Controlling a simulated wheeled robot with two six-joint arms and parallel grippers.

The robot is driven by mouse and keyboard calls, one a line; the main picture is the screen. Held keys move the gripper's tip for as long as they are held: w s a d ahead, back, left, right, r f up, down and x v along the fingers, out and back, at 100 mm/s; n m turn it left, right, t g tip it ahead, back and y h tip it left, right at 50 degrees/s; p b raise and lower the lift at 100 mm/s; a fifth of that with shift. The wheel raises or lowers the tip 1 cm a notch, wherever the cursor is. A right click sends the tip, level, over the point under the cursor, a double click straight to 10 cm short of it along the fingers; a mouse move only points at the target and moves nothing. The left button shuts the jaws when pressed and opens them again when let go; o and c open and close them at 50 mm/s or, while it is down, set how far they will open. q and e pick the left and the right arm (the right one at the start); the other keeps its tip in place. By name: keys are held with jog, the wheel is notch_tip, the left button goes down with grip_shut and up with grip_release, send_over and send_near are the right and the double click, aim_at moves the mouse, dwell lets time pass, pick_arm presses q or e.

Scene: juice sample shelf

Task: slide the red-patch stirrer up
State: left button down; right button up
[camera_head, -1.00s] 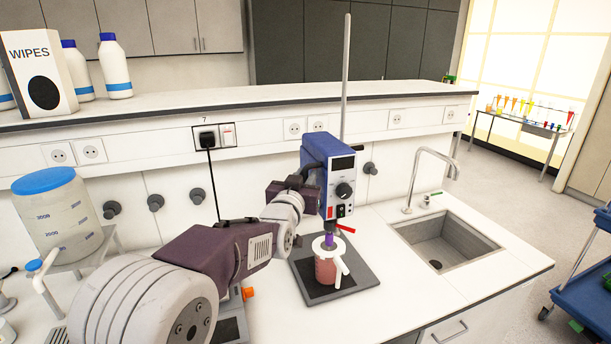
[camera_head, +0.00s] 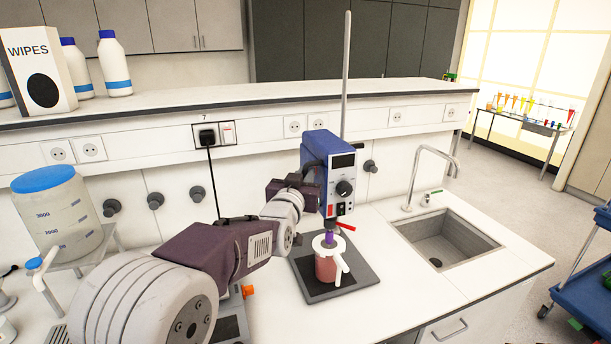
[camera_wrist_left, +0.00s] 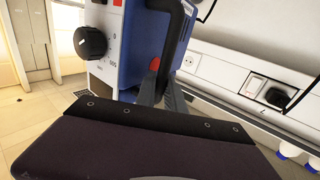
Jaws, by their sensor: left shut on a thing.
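The stirrer (camera_head: 329,168) is a blue box with a display, a black knob and a small red patch on its front. It sits on an upright grey rod (camera_head: 346,70). Below it stands a white-lidded vessel with reddish liquid (camera_head: 326,268), with a purple part between them. My left gripper (camera_head: 301,185) is at the stirrer's left side. In the left wrist view its grey fingers (camera_wrist_left: 162,90) are shut on the stirrer's black handle (camera_wrist_left: 181,38); the wrist hides part of the grip. My right gripper is not in view.
The vessel stands on a dark base plate (camera_head: 362,277). A sink (camera_head: 480,240) with a tap is to the right. A large blue-lidded container (camera_head: 55,215) stands at the left. A raised shelf (camera_head: 250,106) runs behind. The bench between plate and sink is clear.

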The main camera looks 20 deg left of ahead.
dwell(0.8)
pick_arm(q)
notch_tip(320, 180, up, 18)
jog(key=p, duration=1)
jog(key=shift+f, duration=0.15)
jog(key=shift+r, duration=0.2)
jog(key=c, duration=1.7)
grip_release()
jog(key=shift+f, duration=0.15)
